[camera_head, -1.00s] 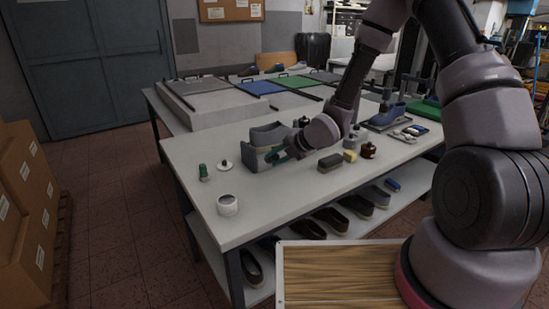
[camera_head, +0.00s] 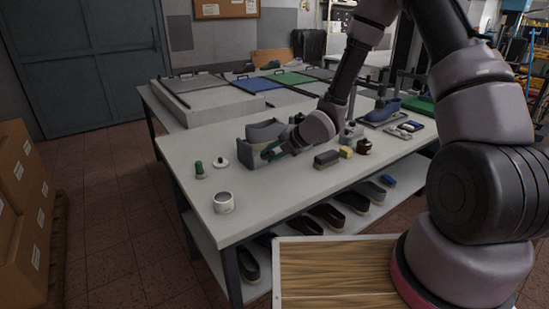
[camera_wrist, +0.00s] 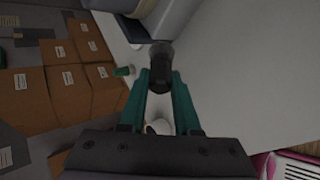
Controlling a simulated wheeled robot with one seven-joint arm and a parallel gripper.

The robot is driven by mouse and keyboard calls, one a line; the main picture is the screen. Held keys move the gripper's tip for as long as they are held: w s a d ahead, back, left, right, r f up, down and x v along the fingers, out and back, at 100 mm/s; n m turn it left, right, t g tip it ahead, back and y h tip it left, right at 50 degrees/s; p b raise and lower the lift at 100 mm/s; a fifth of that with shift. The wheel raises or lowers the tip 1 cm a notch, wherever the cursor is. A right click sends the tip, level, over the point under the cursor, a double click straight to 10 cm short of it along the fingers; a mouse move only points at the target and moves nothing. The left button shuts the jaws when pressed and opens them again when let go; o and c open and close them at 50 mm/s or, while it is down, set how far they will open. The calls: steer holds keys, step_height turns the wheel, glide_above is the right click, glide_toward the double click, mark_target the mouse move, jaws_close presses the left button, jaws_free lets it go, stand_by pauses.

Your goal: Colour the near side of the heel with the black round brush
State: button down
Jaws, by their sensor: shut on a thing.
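A grey shoe (camera_head: 266,131) stands in a grey holder on the white bench, in front of my arm. My gripper (camera_head: 270,152) is at its near side, low over the bench. In the wrist view, my teal fingers (camera_wrist: 160,82) are shut on the black round brush (camera_wrist: 161,66), whose dark round end points away from me. The grey shoe and holder (camera_wrist: 172,18) fill the top of that view, just beyond the brush end. I cannot tell whether the brush touches the heel. The heel's near side is partly hidden by my gripper in the head view.
A white cup (camera_head: 223,203), a green bottle (camera_head: 199,170) and a white lid with a dark knob (camera_head: 219,159) stand to the left. A dark block brush (camera_head: 327,159), yellow sponge (camera_head: 346,152) and brown bottle (camera_head: 364,147) lie to the right.

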steer(key=shift+w+a, duration=0.45)
steer(key=shift+w, duration=0.3)
steer(key=shift+w+a, duration=0.4)
steer(key=shift+w, duration=0.35)
steer(key=shift+w+a, duration=0.45)
steer(key=shift+w, duration=0.3)
steer(key=shift+w+a, duration=0.4)
steer(key=shift+w, duration=0.2)
steer(key=shift+d, duration=0.1)
steer(key=w+d, duration=0.3)
steer(key=d, duration=0.2)
steer(key=shift+d, duration=0.35)
steer(key=s+a, duration=0.3)
steer(key=a, duration=0.2)
steer(key=shift+a, duration=0.4)
steer(key=shift+s, duration=0.15)
steer(key=shift+s+d, duration=0.5)
steer(key=shift+s, duration=0.35)
steer(key=shift+s+d, duration=0.55)
steer(key=shift+s, duration=0.25)
steer(key=shift+s+d, duration=0.5)
steer(key=shift+s, duration=0.35)
steer(key=shift+s+d, duration=0.1)
steer(key=shift+s, duration=0.05)
